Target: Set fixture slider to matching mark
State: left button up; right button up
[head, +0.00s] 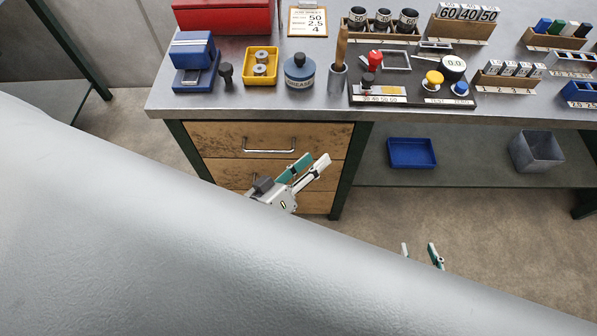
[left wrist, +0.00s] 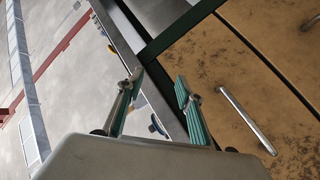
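The fixture (head: 420,101) is a dark panel at the bench's front edge in the head view. It carries a pale number scale (head: 384,99), a red knob (head: 375,57), a yellow knob (head: 434,78), a blue knob (head: 461,88) and a dial reading 0.0 (head: 453,64). I cannot tell the slider's exact mark. A card (head: 308,21) behind reads 50, 2.5 and 4. My left gripper (head: 315,161) is open and empty, below the bench top before the drawers; its fingers show apart in the left wrist view (left wrist: 158,84). My right gripper (head: 420,250) shows only fingertips, apart and empty, low over the floor.
Wooden drawers (head: 230,139) with metal handles stand under the bench. A blue tray (head: 412,153) and a grey bin (head: 537,151) sit on the lower shelf. A grease bottle (head: 299,72) and a brush holder (head: 337,82) stand left of the fixture. My arm hides the lower left.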

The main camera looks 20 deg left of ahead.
pick_arm(q)
jog(key=shift+s+a+f+m+g+y, duration=0.15)
jog(key=shift+s+a+f+m, duration=0.15)
jog(key=shift+f, duration=0.2)
jog(key=shift+s+a+f+m+g+y, duration=0.1)
jog(key=shift+s+a+f+m+g, duration=0.15)
jog(key=shift+f, duration=0.25)
jog(key=shift+s+a+f+m+g+y, duration=0.1)
jog(key=shift+s+a+f+m, duration=0.1)
jog(key=shift+s+f+m, duration=0.25)
jog(key=shift+w, duration=0.2)
